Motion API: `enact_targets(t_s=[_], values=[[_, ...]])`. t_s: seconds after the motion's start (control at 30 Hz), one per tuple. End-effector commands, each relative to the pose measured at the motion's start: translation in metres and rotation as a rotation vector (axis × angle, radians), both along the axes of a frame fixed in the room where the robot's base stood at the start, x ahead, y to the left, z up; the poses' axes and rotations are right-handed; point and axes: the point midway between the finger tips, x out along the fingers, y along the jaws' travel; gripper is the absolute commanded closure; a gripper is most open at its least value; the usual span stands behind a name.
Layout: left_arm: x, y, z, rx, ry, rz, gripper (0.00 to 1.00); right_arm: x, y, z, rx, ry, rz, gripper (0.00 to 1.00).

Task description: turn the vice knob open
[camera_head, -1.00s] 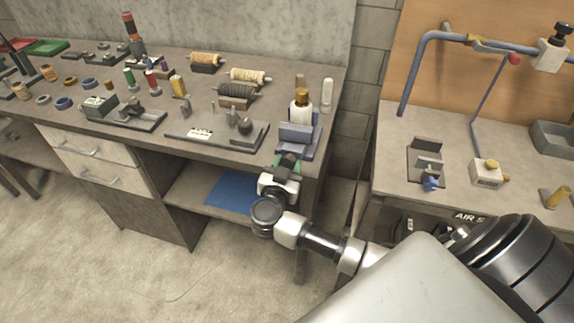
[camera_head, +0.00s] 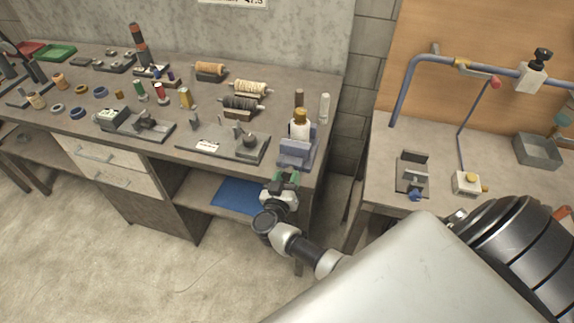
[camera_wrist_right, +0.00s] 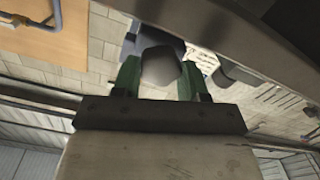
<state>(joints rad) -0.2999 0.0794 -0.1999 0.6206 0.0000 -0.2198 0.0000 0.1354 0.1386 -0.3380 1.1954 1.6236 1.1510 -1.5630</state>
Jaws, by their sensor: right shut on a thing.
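The blue-grey vice (camera_head: 296,152) sits at the front right corner of the left workbench. My right gripper (camera_head: 287,180) is at the front of the vice, just below the bench's front edge. In the right wrist view, its green fingers (camera_wrist_right: 158,78) are on both sides of a rounded grey knob (camera_wrist_right: 160,66) and shut on it. The blue-grey vice body (camera_wrist_right: 131,46) shows behind the knob in that view. In the head view the knob is hidden by the gripper. My left gripper is not in view.
A white bottle with a gold cap (camera_head: 299,123) stands right behind the vice. A grey plate with fixtures (camera_head: 210,146) lies to its left. A blue sheet (camera_head: 235,197) lies on the shelf below. A second bench (camera_head: 390,145) stands to the right, across a gap.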

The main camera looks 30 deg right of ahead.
Motion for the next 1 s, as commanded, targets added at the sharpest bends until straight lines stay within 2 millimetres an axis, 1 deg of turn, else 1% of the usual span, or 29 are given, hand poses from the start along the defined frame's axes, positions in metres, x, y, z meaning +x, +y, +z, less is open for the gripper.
enact_targets(t_s=[0.03,0.2,0.4,0.7,1.0], values=[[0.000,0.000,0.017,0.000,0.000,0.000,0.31,-0.001,0.002,0.007,-0.026,0.040,-0.001,0.80],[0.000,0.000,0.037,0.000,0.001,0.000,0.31,0.000,0.002,0.004,-0.130,0.161,0.001,0.80],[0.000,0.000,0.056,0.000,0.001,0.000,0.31,0.001,0.003,0.003,-0.253,0.305,0.003,0.80],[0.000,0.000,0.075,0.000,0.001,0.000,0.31,0.002,0.003,0.000,-0.434,0.513,0.004,0.81],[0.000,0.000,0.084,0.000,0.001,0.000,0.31,0.002,0.003,-0.002,-0.574,0.674,0.005,0.81]])
